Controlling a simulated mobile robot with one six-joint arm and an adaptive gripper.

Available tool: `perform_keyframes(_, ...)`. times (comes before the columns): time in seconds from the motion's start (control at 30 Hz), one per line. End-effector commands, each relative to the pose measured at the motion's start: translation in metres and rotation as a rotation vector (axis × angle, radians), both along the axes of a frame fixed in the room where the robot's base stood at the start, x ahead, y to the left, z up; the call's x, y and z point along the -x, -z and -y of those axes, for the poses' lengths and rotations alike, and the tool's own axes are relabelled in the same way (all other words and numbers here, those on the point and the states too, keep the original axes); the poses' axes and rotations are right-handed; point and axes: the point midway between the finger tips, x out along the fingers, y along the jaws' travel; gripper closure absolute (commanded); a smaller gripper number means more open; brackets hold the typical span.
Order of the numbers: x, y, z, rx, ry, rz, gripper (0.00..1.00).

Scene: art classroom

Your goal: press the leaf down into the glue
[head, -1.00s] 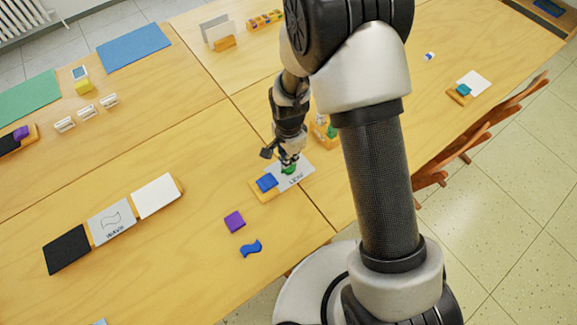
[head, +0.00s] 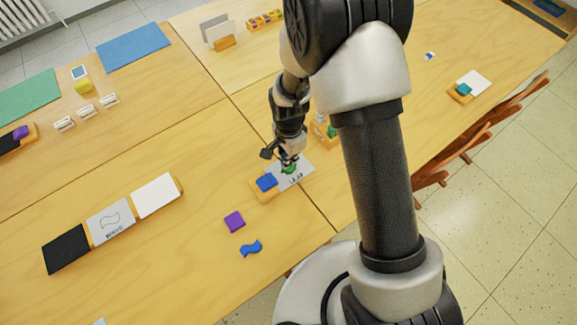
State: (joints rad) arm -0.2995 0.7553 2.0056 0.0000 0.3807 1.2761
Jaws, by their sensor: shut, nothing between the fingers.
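The green leaf (head: 289,170) lies on a white card (head: 303,173) with dark lettering on the wooden table. My gripper (head: 288,162) is shut and points down onto the leaf; its fingertips appear to touch the leaf's top and hide part of it. No glue can be made out between leaf and card. A blue piece (head: 267,182) sits on a wooden block (head: 258,192) at the card's left end.
A purple square (head: 234,221) and a blue wavy piece (head: 252,248) lie loose in front. A row of black, grey and white cards (head: 110,220) stands at left. A wooden holder (head: 324,134) is close behind my gripper. Open table lies left of the card.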

Motion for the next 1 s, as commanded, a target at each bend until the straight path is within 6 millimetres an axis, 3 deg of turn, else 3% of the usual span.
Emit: perform_keyframes(1.0,0.000,0.016,0.000,0.000,0.000,0.000,1.00)
